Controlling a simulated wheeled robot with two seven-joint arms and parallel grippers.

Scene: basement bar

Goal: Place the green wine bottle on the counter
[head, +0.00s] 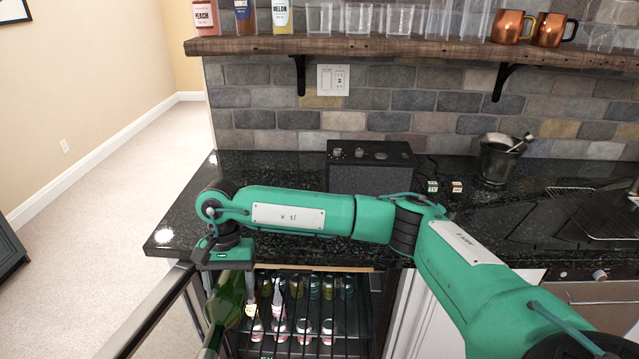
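The green wine bottle (229,294) hangs tilted in front of the open cooler at the lower left, its lower part cut off by the picture's edge. My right arm reaches across from the right, and my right gripper (224,262) points down onto the bottle's upper end. It appears shut on the bottle, though the fingertips are partly hidden. The black speckled counter (180,225) lies behind and beside the gripper, and the bottle is below its front edge. My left gripper is not in view.
The open cooler (345,335) holds several bottles and cans. A black speaker-like box (358,170), a metal bucket (497,160) and small cubes stand on the counter. A sink is at right. The counter's left end is clear. A wooden shelf (400,52) with bottles and glasses hangs above.

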